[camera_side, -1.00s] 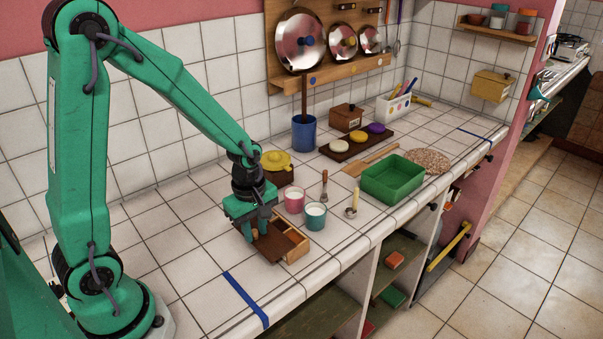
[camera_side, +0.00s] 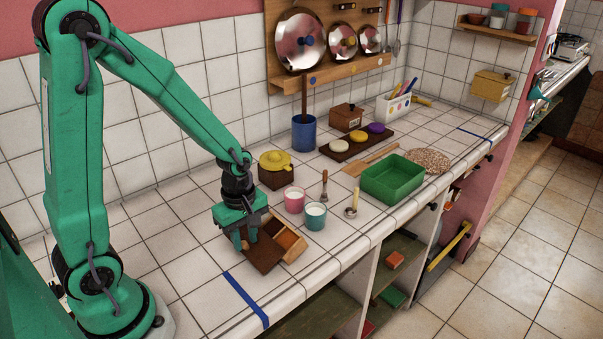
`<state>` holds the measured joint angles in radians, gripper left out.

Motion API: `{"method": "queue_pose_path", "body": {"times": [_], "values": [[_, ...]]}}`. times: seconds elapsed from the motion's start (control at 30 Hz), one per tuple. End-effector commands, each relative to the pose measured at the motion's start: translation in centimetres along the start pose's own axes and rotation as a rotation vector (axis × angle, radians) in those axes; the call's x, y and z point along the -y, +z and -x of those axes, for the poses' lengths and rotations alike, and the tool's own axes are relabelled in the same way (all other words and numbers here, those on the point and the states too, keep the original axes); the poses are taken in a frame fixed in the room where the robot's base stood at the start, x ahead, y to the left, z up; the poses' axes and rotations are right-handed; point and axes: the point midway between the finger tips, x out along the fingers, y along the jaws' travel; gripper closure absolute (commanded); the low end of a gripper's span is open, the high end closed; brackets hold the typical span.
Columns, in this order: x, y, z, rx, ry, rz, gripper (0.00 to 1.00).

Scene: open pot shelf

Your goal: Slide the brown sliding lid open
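The brown sliding lid (camera_side: 264,257) lies on a small wooden box (camera_side: 296,251) near the counter's front edge. The lid is part way off toward the left, and the box's compartment (camera_side: 288,239) shows open on the right. My gripper (camera_side: 245,243) points down over the left part of the lid, its green fingers a little apart and low at the lid's surface. Whether the fingers are closed on a handle of the lid is hidden.
A pink cup (camera_side: 294,205) and a teal cup (camera_side: 315,220) stand just right of the box. A brown pot with a yellow lid (camera_side: 275,163) stands behind. A blue strip (camera_side: 246,299) marks the counter in front. The counter left of the box is clear.

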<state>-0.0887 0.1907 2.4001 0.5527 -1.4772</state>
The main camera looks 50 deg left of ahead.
Motion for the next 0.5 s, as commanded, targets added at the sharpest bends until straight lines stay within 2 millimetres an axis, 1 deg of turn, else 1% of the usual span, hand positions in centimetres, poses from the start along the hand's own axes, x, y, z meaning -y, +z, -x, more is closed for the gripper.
{"method": "queue_pose_path", "body": {"times": [0.5], "values": [[-0.49,0.11,-0.02,0.000,0.002,-0.005,0.73]]}}
